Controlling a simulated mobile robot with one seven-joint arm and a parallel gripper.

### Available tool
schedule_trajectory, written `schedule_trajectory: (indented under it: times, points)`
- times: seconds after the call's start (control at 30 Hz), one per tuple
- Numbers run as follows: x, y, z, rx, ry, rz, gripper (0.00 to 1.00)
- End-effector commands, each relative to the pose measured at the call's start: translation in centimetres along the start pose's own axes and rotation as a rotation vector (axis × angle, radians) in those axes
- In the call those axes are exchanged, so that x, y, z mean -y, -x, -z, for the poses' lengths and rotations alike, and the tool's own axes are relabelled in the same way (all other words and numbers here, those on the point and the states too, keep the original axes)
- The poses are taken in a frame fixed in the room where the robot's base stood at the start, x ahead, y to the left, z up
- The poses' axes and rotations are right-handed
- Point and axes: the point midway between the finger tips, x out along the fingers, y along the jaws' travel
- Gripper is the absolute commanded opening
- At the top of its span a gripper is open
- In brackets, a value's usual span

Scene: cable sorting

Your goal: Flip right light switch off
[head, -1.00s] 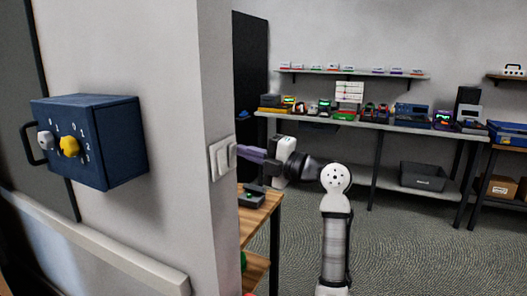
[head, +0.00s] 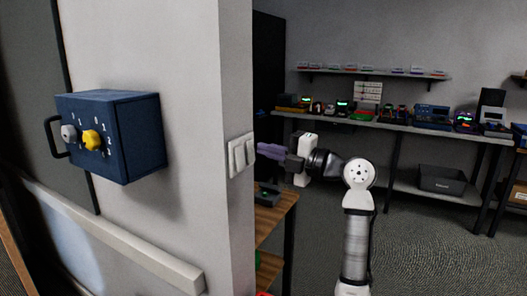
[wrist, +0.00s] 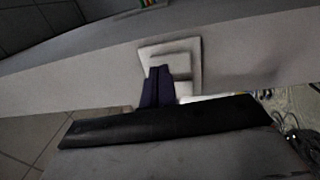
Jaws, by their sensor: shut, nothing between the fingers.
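A white light switch plate (head: 240,155) with two rockers is on the narrow face of the wall's corner. The right rocker (head: 250,152) is on the side nearer my gripper. My gripper (head: 261,149), with dark purple fingers, is shut and empty, just right of the plate, with a small gap in the head view. In the wrist view the plate (wrist: 146,51) is ahead of the fingers (wrist: 157,86), which cover part of it. Whether the fingertips touch a rocker there, and how the rockers are tilted, I cannot tell.
A blue box with knobs (head: 112,135) juts from the wall at left. A wooden shelf unit (head: 275,218) stands below my gripper. A long bench (head: 400,125) with devices is at the back. Open carpet (head: 430,245) lies at right.

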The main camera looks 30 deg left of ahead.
Motion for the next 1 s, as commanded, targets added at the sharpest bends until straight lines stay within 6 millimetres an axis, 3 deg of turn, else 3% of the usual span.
schedule_trajectory:
  times: [0.3,0.5,0.7,1.0]
  points:
    - [0.2,7.4,0.0,0.004,0.002,-0.002,0.00]
    - [0.1,10.8,0.0,0.004,0.000,-0.002,0.00]
    - [0.0,12.1,0.0,0.001,0.000,-0.003,0.00]
    - [-0.1,12.2,0.0,0.001,0.000,-0.002,0.00]
